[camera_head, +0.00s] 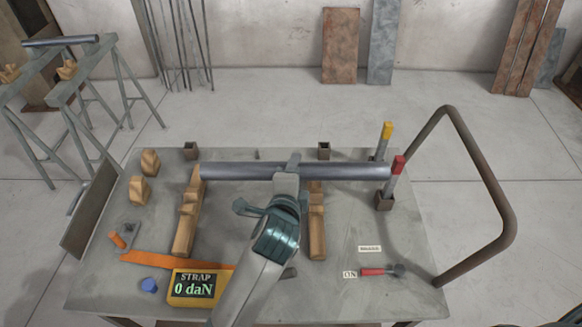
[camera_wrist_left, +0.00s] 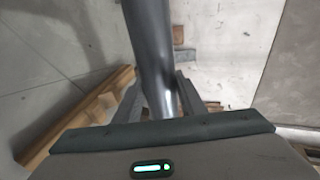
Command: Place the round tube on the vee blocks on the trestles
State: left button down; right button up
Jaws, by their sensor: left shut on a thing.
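The round tube (camera_head: 245,172) is grey metal and lies crosswise over the back of the worktable. My left gripper (camera_head: 288,172) is shut around its middle; the tube also shows between the fingers in the left wrist view (camera_wrist_left: 152,50). Whether the tube touches the two wooden supports (camera_head: 186,225) (camera_head: 317,235) under it, I cannot tell. The green trestles (camera_head: 70,105) stand on the floor at the far left. Small wooden vee blocks (camera_head: 67,69) (camera_head: 10,73) sit on them, and another grey tube (camera_head: 60,40) lies across their far part. My right gripper is not in view.
A red-topped post (camera_head: 397,166) stands at the tube's right end, with a yellow-topped one (camera_head: 386,131) behind. A brown bent rail (camera_head: 490,180) rises at the table's right. A strap readout (camera_head: 195,287), orange strap (camera_head: 165,259) and red-handled tool (camera_head: 372,272) lie in front. Floor between table and trestles looks clear.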

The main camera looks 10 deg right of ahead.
aim_at(223, 180)
pick_arm(q)
jog(key=a+y, duration=0.1)
jog(key=a, duration=0.4)
jog(key=a+n, duration=0.1)
jog(key=a, duration=0.5)
jog(key=a+n+y, duration=0.1)
jog(key=a, duration=0.5)
jog(key=shift+s+a+t+y, duration=0.2)
jog(key=shift+t+y, duration=0.1)
jog(key=shift+t, duration=0.1)
jog(key=s+a+r+n+y, duration=0.1)
jog(key=a+r, duration=0.1)
jog(key=a, duration=0.5)
jog(key=s+a+r+n+y, duration=0.1)
jog(key=s+a+r, duration=0.1)
jog(key=a, duration=0.5)
jog(key=shift+s+a+r, duration=0.15)
jog(key=shift+s+a, duration=0.05)
jog(key=shift+s, duration=0.05)
jog(key=shift+a, duration=0.1)
